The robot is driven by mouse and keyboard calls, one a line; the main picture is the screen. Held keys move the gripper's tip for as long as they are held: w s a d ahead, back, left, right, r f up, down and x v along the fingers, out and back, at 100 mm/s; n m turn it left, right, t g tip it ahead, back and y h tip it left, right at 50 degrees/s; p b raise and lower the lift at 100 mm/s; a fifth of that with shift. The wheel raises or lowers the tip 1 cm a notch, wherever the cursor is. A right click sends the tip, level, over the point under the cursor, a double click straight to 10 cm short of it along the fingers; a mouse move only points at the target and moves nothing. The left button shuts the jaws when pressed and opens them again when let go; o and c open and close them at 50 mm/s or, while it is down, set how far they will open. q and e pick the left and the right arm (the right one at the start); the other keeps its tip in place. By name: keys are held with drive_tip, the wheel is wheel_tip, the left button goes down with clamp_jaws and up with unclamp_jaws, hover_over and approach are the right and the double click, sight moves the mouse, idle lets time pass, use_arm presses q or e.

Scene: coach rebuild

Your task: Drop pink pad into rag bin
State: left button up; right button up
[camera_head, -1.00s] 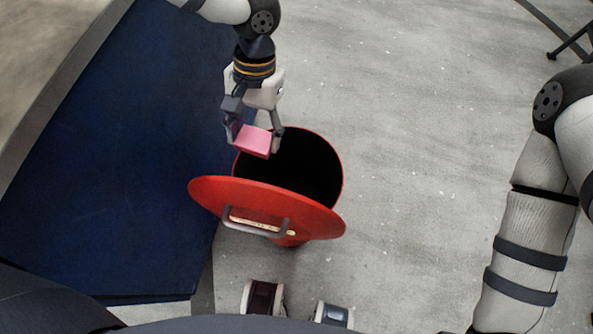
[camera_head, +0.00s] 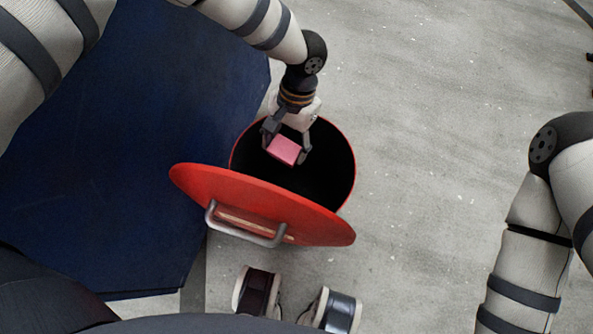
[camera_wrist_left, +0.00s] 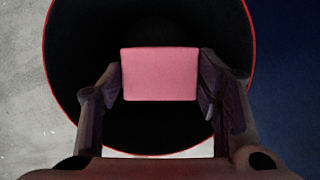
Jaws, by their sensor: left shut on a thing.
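The pink pad (camera_head: 284,150) is a small block held between the fingers of my left gripper (camera_head: 287,152), over the open mouth of the rag bin. The rag bin (camera_head: 353,165) is a round red bin with a black inside. Its red lid (camera_head: 262,203) is tilted open on the near side, with a metal handle facing me. In the left wrist view the pad (camera_wrist_left: 160,75) sits between both fingertips, with the bin's dark inside and red rim (camera_wrist_left: 48,65) around it. How deep the pad is relative to the rim I cannot tell. My right gripper is out of view.
A dark blue mat or panel (camera_head: 110,150) covers the floor area left of the bin. Grey concrete floor (camera_head: 430,120) lies clear to the right of the bin.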

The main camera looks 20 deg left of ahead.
use_arm(q)
drive_tip(key=o, duration=1.3)
drive_tip(key=shift+r, duration=0.1)
drive_tip(key=v, duration=1.2)
drive_tip(key=shift+w, duration=0.1)
